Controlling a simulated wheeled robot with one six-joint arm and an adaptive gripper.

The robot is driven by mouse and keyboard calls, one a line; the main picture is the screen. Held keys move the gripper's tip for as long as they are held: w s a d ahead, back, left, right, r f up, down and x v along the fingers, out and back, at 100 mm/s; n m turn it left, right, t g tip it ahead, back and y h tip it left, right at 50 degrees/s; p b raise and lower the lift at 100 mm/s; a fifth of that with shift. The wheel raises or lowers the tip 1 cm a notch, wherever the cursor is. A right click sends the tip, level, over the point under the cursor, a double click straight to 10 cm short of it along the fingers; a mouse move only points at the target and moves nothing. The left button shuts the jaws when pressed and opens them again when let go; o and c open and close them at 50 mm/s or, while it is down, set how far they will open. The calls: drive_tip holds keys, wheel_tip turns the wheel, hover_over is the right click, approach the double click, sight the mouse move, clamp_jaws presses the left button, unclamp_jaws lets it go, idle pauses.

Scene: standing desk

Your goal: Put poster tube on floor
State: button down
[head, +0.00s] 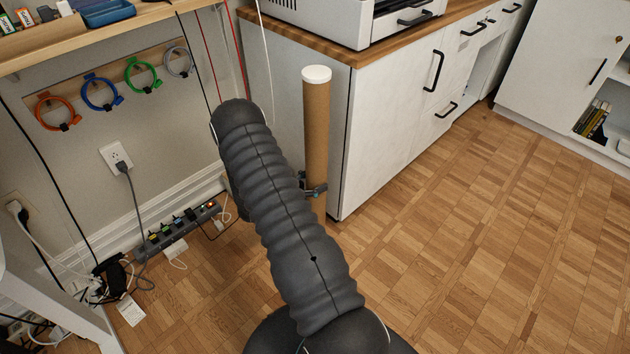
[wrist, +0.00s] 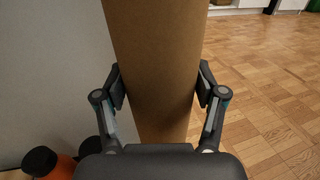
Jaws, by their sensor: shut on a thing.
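The poster tube (head: 316,130) is a brown cardboard cylinder with a white cap on top. It stands upright, or nearly so, beside the left side of the white cabinet in the head view. My gripper (head: 315,190) is shut around its lower part. In the wrist view the tube (wrist: 155,60) fills the middle, with one finger of my gripper (wrist: 160,88) pressed to each side. My arm hides the tube's lower end, so I cannot tell whether it touches the parquet floor (head: 455,215).
The white cabinet (head: 390,120) with a wooden top stands just right of the tube. A power strip (head: 180,228) and cables lie along the wall at left. Orange and black objects (wrist: 45,160) show low in the wrist view. The floor at right is clear.

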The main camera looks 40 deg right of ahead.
drive_tip(key=shift+f, duration=0.15)
drive_tip(key=shift+c, duration=0.5)
unclamp_jaws()
